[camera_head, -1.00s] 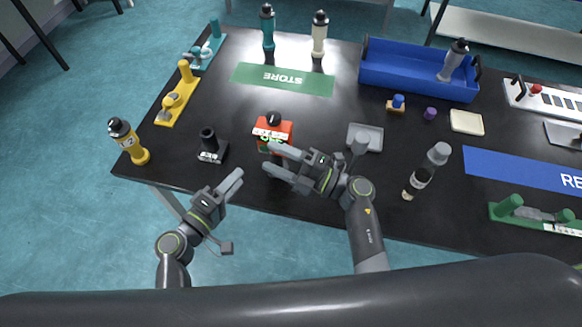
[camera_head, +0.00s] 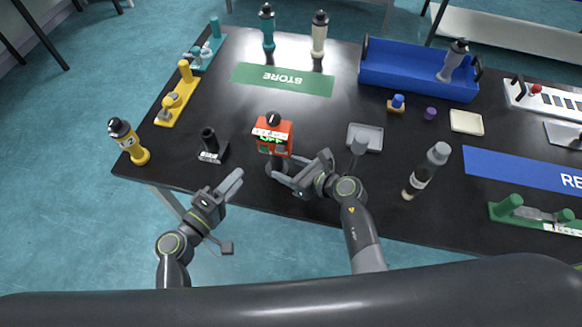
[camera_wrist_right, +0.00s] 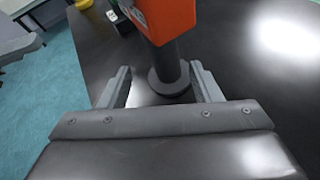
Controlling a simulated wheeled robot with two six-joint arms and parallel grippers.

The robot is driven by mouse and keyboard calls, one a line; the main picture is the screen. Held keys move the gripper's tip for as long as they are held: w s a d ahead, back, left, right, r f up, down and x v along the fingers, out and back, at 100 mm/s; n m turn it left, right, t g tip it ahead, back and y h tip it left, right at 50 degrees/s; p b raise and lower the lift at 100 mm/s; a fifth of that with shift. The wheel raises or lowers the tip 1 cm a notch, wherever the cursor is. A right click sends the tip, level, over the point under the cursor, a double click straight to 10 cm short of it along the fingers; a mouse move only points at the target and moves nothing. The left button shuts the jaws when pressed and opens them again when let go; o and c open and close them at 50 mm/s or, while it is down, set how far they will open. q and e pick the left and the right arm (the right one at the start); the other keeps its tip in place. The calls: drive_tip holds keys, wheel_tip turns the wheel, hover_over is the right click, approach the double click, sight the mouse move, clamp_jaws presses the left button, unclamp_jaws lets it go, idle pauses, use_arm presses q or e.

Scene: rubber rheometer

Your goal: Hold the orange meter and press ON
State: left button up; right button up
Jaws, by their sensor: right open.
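The orange meter (camera_head: 272,133) stands upright on a dark post with a round base, near the front edge of the black table. Its front shows a green display that seems to read OFF, with a black knob on top. My right gripper (camera_head: 298,166) is open just to the right of the post. In the right wrist view, the meter's orange body (camera_wrist_right: 170,18) is at the top and its dark post stands between the spread fingers (camera_wrist_right: 160,82), with gaps on both sides. My left gripper (camera_head: 230,183) hangs at the front edge, left of the meter; its jaw gap is unclear.
A black stand (camera_head: 211,148) is left of the meter. A grey tray (camera_head: 366,137) and a grey-capped bottle (camera_head: 427,171) are to the right. A yellow bottle (camera_head: 130,143) stands at the left corner. The table between the meter and the green STORE mat (camera_head: 283,80) is clear.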

sight(272, 161)
drive_tip(key=shift+w+d+f+n, duration=0.1)
drive_tip(key=shift+w+f+n, duration=0.1)
drive_tip(key=shift+f+n, duration=0.35)
drive_tip(key=shift+x, duration=3.6)
drive_tip(key=shift+w+r, duration=0.1)
drive_tip(key=shift+w, duration=0.05)
drive_tip(key=shift+c, duration=0.5)
drive_tip(key=c, duration=1)
use_arm(q)
drive_tip(key=shift+c, duration=0.6)
use_arm(e)
drive_tip(key=shift+c, duration=0.5)
use_arm(q)
clamp_jaws()
use_arm(e)
drive_tip(key=shift+h, duration=0.3)
